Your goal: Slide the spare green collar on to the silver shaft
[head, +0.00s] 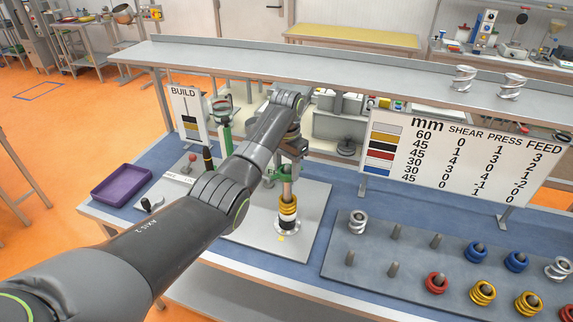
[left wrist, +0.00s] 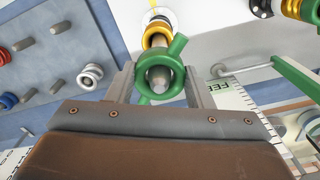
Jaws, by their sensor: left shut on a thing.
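The green collar (left wrist: 143,88), a ring with side lugs, sits between the fingers of my left gripper (left wrist: 160,85), which is shut on it. In the head view the collar (head: 278,173) shows partly, below my left gripper (head: 286,168). The shaft (head: 287,192) stands upright on a light plate, with yellow, white and black rings stacked low on it. In the left wrist view the shaft's rounded grey tip (left wrist: 158,77) shows within the collar's opening. I cannot tell how far the tip reaches through. My right gripper is not in view.
A pegboard (head: 390,285) with red, blue, yellow and silver coils lies at the right. A number board (head: 470,160) and a BUILD board (head: 185,110) stand behind. A green post (head: 225,135) stands left of my arm. A purple tray (head: 121,184) lies at the left.

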